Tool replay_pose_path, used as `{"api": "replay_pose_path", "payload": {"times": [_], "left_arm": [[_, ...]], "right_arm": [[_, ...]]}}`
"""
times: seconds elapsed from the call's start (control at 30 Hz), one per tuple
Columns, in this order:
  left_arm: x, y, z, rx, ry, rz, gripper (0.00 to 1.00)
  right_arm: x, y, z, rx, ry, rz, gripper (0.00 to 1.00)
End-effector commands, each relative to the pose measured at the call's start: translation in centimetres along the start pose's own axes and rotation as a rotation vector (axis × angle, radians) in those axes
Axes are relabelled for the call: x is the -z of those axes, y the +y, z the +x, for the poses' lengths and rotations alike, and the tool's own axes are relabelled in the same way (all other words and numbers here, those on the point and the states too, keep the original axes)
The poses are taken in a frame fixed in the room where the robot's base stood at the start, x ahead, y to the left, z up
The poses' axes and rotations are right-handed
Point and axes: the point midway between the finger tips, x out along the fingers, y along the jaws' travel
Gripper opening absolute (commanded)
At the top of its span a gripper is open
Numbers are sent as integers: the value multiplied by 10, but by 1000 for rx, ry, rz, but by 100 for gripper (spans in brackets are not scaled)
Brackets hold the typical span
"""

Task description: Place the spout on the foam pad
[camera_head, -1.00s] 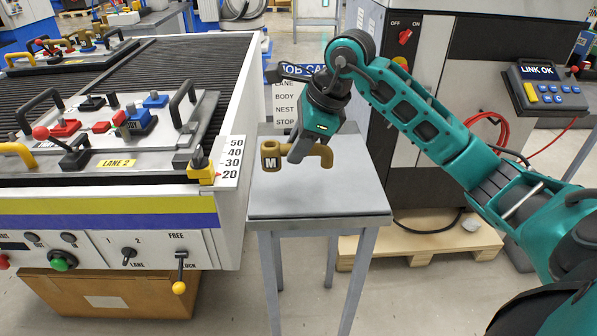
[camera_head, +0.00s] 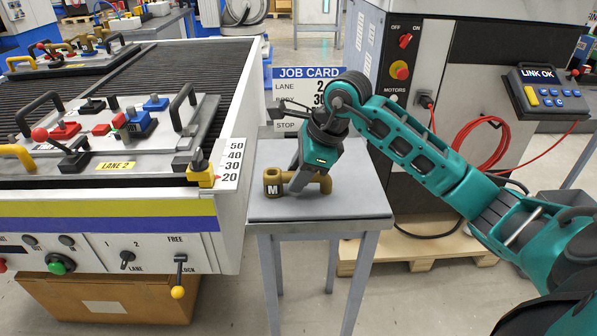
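The spout (camera_head: 322,184) is a brass-coloured bent pipe with a dark end block marked "M". It is at the grey foam pad (camera_head: 350,208), which covers the top of a small stand. The spout lies level over the pad's left middle; I cannot tell whether it touches the pad. My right gripper (camera_head: 297,183) reaches down from above, its fingers shut on the middle of the spout. The fingers hide part of the pipe. My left gripper is not in view.
A conveyor bench (camera_head: 120,205) with a fixture tray (camera_head: 170,140) stands close on the left. A job card (camera_head: 297,76) stands behind the stand, partly hidden by my arm. The pad's front and right are bare.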

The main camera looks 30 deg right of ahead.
Motion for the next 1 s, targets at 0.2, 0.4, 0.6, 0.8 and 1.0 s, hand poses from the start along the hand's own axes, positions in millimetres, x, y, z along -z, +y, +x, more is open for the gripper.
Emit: {"api": "replay_pose_path", "payload": {"times": [0.2, 0.4, 0.6, 0.8, 1.0], "left_arm": [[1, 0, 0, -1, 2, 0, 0], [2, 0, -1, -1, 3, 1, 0], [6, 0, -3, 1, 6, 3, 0], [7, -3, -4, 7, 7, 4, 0], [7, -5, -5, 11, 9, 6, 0]], "right_arm": [[0, 0, 0, 0, 0, 0, 52], [-1, 0, -1, 0, -1, 0, 52], [-2, -2, -21, 4, -1, -1, 52], [-1, -2, -65, 6, 2, -2, 52], [-2, -2, -103, 4, 0, 0, 52]]}}
